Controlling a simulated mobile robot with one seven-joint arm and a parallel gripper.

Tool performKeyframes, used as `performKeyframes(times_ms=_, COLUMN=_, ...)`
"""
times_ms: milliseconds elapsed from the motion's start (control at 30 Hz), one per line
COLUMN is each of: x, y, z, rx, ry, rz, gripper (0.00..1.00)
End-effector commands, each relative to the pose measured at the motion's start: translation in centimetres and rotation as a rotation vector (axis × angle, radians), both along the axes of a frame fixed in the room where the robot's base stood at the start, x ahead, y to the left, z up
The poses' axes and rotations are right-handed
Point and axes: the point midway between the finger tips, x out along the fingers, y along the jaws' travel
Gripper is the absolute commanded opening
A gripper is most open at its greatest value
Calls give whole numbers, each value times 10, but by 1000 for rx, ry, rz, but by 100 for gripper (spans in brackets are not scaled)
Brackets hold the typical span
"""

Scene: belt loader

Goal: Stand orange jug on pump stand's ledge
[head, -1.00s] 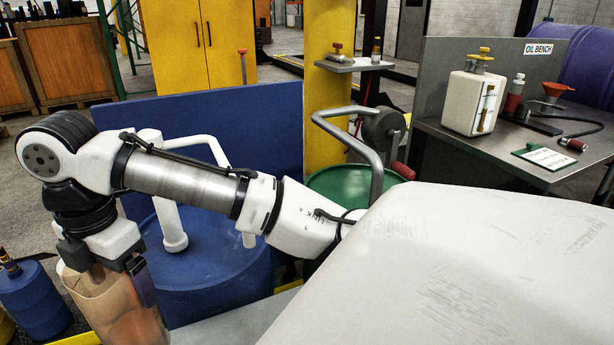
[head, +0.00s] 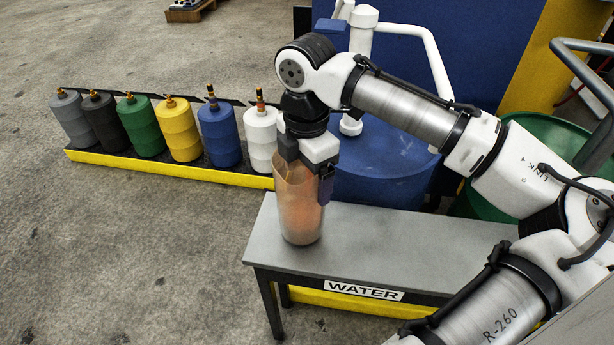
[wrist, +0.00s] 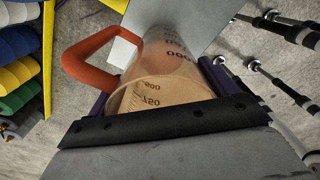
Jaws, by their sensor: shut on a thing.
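The orange jug (head: 298,212) is a tall translucent tan vessel, upright in the head view. In the wrist view the jug (wrist: 160,88) shows volume marks and an orange handle (wrist: 88,58). My gripper (head: 308,176) is shut on the jug near its rim, from above. The jug's base appears at or just over the left end of a grey-topped stand (head: 385,235) labelled WATER; I cannot tell if it touches. A white pump (head: 362,60) rises from a blue drum (head: 385,175) behind that stand. I cannot make out a separate ledge.
Several coloured cans, such as the yellow can (head: 178,130) and blue can (head: 218,135), stand in a row in a yellow-edged tray (head: 150,168) at left. A green drum (head: 545,140) and a grey bent bar (head: 575,65) are at right. The stand's top is otherwise clear.

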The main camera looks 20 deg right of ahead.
Motion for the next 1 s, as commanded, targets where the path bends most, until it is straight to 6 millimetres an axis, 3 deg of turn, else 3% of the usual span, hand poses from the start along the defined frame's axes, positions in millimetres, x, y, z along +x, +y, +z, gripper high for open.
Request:
performKeyframes(times_ms=433, x=0, y=0, z=-11, rx=0, ry=-2, rz=0, gripper=35)
performKeyframes(times_ms=467, x=0, y=0, z=-11, rx=-1, ry=-2, rz=0, gripper=88)
performKeyframes(times_ms=533, x=0, y=0, z=-11, rx=-1, ry=-1, rz=-1, gripper=97)
performKeyframes(times_ms=867, x=0, y=-1, z=-8, rx=-1, ry=-1, rz=-1, gripper=100)
performKeyframes(times_ms=1000, x=1, y=0, z=10, rx=2, ry=-3, rz=0, gripper=100)
